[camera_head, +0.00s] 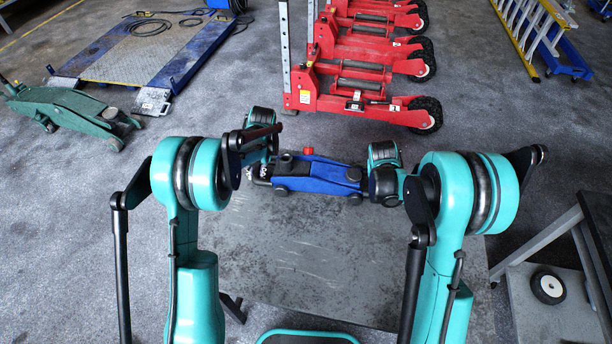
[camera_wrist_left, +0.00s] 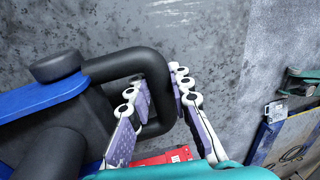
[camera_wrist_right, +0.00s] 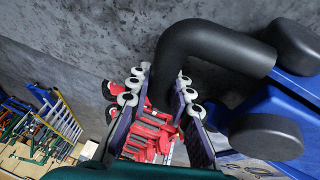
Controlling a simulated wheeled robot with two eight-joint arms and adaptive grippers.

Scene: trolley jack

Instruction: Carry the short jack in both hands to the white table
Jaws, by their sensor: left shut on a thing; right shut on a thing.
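The short jack (camera_head: 318,177) is blue with black wheels and a red knob on top. It lies crosswise between my two hands, over the far edge of a grey worn tabletop. My left gripper (camera_head: 256,174) is shut on the black handle (camera_wrist_left: 145,60) at its left end; its fingers show on both sides of the bar. My right gripper (camera_wrist_right: 160,100) is shut on the black handle (camera_wrist_right: 205,45) at the other end. In the head view the right fingers are hidden behind the wrist. I cannot tell whether the jack touches the tabletop. No white table is clearly in view.
The grey tabletop (camera_head: 300,255) is bare in front of me. Red machines (camera_head: 365,95) stand beyond the jack. A green trolley jack (camera_head: 70,110) and a blue platform (camera_head: 150,50) are at the left, a yellow ladder (camera_head: 530,35) and a grey cart (camera_head: 555,300) at the right.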

